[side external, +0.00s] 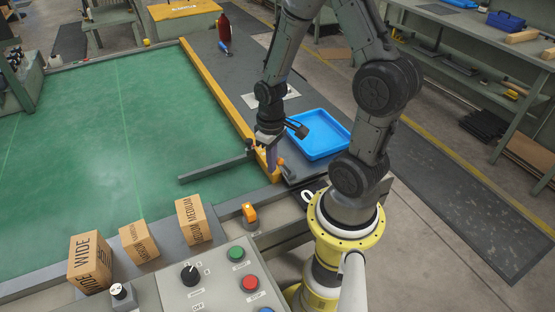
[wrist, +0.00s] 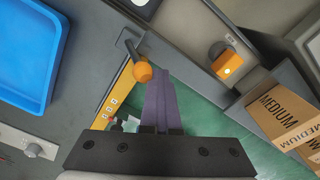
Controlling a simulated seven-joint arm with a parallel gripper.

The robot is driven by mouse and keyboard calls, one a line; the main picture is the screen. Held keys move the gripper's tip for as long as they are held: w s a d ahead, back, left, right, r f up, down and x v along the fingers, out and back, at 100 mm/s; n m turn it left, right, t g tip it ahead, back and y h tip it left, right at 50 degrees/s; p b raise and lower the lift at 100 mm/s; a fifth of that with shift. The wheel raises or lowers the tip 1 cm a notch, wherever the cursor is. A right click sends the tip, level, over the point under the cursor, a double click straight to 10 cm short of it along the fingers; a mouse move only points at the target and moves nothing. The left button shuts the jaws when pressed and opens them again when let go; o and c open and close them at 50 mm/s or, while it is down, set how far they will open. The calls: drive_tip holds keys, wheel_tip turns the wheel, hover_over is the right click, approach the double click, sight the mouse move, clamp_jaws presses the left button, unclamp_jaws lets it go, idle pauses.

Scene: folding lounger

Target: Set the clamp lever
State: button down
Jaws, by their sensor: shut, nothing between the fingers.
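The clamp lever, a dark rod with an orange ball knob, stands at the end of the yellow fence; the knob (wrist: 142,72) is clear in the wrist view and small beside my gripper in the side external view (side external: 281,161). My gripper (side external: 271,168) points down there, and its purple-grey fingers (wrist: 159,78) are together with nothing between them. In the wrist view the fingertips lie just right of the knob; I cannot tell whether they touch it. A dark bar (side external: 215,167) runs left from the fence over the green table.
An orange block-shaped knob (side external: 249,212) sits on the front rail. Cardboard boxes marked WIDE (side external: 90,262) and MEDIUM (side external: 195,220) stand at the front edge, with a smaller box (side external: 138,242) between. A blue tray (side external: 318,134) lies right of the fence. A control panel (side external: 212,280) is in front.

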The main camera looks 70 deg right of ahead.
drive_tip(key=shift+s, duration=0.1)
drive_tip(key=shift+s+d+r, duration=0.3)
drive_tip(key=shift+s+d, duration=0.35)
drive_tip(key=shift+d, duration=0.05)
drive_tip(key=shift+s+d+r, duration=0.1)
drive_tip(key=shift+s+d, duration=0.2)
drive_tip(key=shift+d, duration=0.05)
drive_tip(key=shift+s+d, duration=0.15)
drive_tip(key=shift+s, duration=0.05)
drive_tip(key=shift+s+d, duration=0.1)
idle(0.5)
drive_tip(key=shift+s+d, duration=0.5)
wheel_tip(320, 180, up, 8)
drive_tip(key=shift+w+a, duration=0.45)
idle(0.6)
